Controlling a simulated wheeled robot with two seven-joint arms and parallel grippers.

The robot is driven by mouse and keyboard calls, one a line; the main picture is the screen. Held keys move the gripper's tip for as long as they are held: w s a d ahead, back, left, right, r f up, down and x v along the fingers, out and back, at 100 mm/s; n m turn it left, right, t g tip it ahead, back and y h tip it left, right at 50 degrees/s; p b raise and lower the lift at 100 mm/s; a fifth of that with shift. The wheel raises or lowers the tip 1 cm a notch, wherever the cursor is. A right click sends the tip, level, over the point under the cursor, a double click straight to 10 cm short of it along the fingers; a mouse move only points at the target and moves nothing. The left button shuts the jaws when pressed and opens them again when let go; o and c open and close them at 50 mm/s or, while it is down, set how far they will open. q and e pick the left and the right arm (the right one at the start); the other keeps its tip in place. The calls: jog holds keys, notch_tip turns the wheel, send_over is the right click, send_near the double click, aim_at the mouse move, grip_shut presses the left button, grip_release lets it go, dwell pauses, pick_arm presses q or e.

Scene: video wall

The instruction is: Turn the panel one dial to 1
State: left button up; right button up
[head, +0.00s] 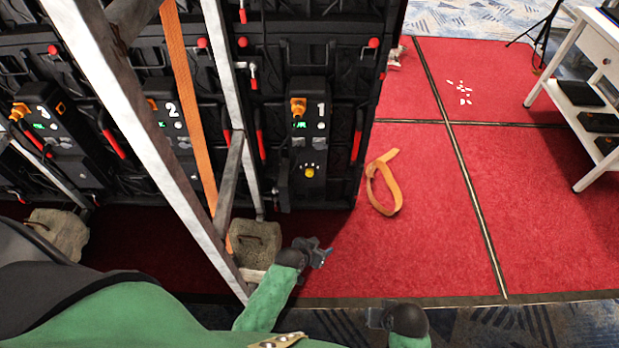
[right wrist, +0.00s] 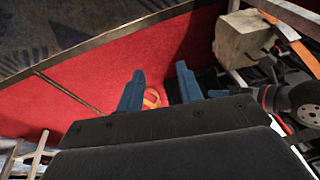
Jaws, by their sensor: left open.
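Panel one (head: 308,130) is the black unit marked 1, at the right end of the wall in the head view. Its yellow dial (head: 309,172) sits low on its front, with small pale marks around it. The dial's exact setting is too small to read. My left gripper (head: 320,250) is open and empty, below and slightly right of the panel, apart from the dial. My right gripper (head: 375,317) is low at the bottom edge of the head view. In the right wrist view its two blue fingers (right wrist: 158,75) stand apart with nothing held.
Metal braces (head: 150,150) and an orange strap (head: 185,100) cross before panel two (head: 172,110). A stone-like weight (head: 256,243) sits at the brace foot. A loose orange strap (head: 385,185) lies on the red floor (head: 430,240). A white shelf (head: 590,90) stands far right.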

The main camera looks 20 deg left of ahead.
pick_arm(q)
jog(key=w+r+t+b, duration=0.2)
jog(key=w+t, duration=0.1)
jog(key=w, duration=0.4)
pick_arm(e)
notch_tip(320, 180, up, 5)
jog(key=s+a+y+b, duration=0.1)
jog(key=a, duration=0.1)
pick_arm(q)
jog(key=n+t+y+b, duration=0.2)
jog(key=n+t+y, duration=0.35)
jog(key=y, duration=0.35)
send_near(309, 175)
jog(key=shift+m, duration=0.35)
jog(key=b+x, duration=0.3)
jog(key=x, duration=0.5)
jog(key=shift+d, duration=0.1)
pick_arm(e)
jog(key=w+a+f+t, duration=0.2)
jog(key=a+f, duration=0.1)
jog(key=f, duration=1.4)
jog(key=shift+t+y, duration=0.4)
pick_arm(q)
jog(key=shift+c, duration=0.2)
pick_arm(e)
jog(key=shift+a, duration=0.1)
pick_arm(q)
jog(key=c, duration=0.9)
pick_arm(e)
jog(key=shift+s, duration=0.1)
